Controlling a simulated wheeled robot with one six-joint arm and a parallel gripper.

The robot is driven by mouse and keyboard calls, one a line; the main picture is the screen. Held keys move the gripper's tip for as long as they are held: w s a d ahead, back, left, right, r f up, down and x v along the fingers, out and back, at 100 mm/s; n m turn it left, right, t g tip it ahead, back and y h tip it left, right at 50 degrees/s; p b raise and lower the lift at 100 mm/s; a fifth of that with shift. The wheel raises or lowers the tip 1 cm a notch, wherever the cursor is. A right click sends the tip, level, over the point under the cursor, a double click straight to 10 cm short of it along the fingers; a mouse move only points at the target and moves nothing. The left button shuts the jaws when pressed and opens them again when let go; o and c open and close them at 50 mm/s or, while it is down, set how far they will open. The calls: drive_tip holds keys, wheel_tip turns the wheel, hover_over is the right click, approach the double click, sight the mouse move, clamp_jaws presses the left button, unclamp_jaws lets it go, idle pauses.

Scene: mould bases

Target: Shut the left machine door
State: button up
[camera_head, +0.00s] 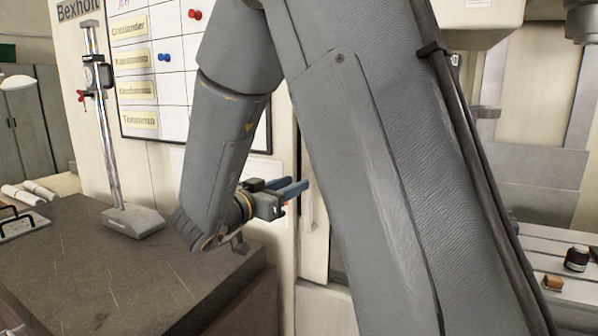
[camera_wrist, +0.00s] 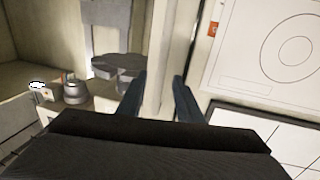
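The left machine door is mostly hidden behind my arm in the head view; a narrow pale upright strip (camera_head: 307,207), perhaps its edge or handle, shows just beyond my fingertips. My gripper (camera_head: 293,189) has blue fingers, pointing right towards that strip. In the wrist view my gripper (camera_wrist: 160,97) is open, with a finger on each side of a pale upright bar (camera_wrist: 162,55). The bar seems to be the door's edge or handle. Gaps show beside it, and I cannot tell whether either finger touches it. The machine's open interior (camera_wrist: 110,25) lies left of the bar.
A dark bench (camera_head: 95,265) with a height gauge (camera_head: 135,220) stands at left, below a wall board (camera_head: 170,55). A dark bottle (camera_head: 577,258) and a small orange-brown block (camera_head: 553,283) sit on the machine's table at right. A drawing sheet (camera_wrist: 270,50) is right of the bar.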

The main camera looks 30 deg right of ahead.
sight(307, 177)
drive_tip(key=p+x, duration=0.2)
drive_tip(key=x, duration=0.6)
drive_tip(key=shift+w, duration=0.1)
drive_tip(key=shift+c, duration=0.4)
clamp_jaws()
